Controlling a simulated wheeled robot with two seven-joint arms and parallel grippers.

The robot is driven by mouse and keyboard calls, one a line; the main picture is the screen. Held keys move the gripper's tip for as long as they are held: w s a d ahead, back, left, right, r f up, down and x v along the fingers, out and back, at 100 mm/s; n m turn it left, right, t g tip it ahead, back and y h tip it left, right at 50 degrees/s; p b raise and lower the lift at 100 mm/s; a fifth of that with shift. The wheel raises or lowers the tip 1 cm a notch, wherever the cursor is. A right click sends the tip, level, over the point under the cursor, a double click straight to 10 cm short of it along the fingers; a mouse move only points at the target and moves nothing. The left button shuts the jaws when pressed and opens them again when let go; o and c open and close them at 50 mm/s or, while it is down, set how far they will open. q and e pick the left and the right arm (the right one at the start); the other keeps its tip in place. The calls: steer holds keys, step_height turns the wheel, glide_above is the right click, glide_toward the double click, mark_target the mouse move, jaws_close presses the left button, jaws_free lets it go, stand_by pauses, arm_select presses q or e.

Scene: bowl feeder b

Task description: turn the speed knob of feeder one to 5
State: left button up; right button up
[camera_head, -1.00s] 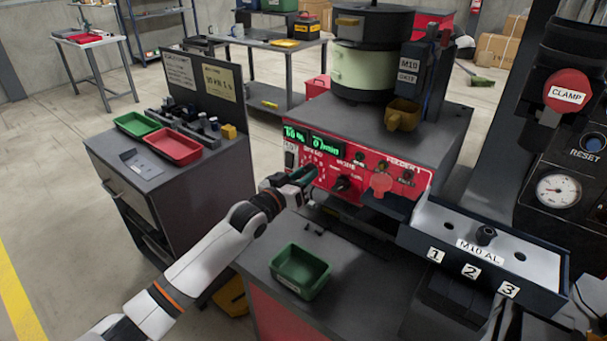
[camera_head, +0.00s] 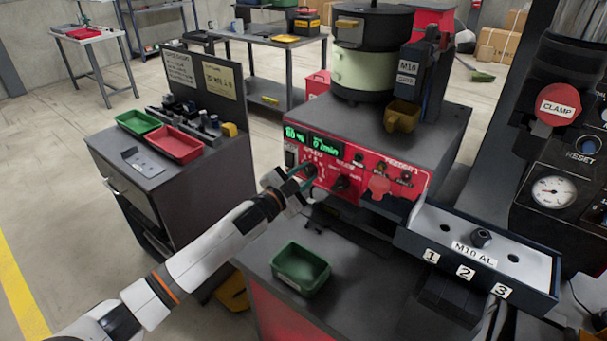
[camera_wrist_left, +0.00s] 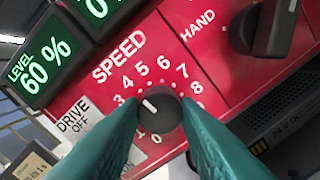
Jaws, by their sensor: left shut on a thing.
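The red front panel of feeder one (camera_head: 375,182) faces me below the bowl feeder (camera_head: 362,68). In the left wrist view the dark round speed knob (camera_wrist_left: 161,115) sits inside a white number ring under the word SPEED. Its white pointer line aims up-left, between 3 and 4. My left gripper (camera_head: 306,177) is at the panel; its two teal fingers, also in the left wrist view (camera_wrist_left: 162,122), are shut on the speed knob from both sides. The fingers cover some of the low and high numbers. My right gripper is not in view.
The display (camera_wrist_left: 50,65) reads LEVEL 60 %. A HAND selector knob (camera_wrist_left: 265,28) is beside the dial. A green bin (camera_head: 300,268) stands below the panel, and a numbered tray (camera_head: 478,262) juts out at right. A cabinet with red and green trays stands left.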

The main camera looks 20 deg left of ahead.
arm_select(q)
steer(key=shift+f+m, duration=0.1)
steer(key=shift+m, duration=1.8)
steer(key=o, duration=1)
steer(key=b+v, duration=0.1)
steer(key=v, duration=1.1)
steer(key=shift+b, duration=0.35)
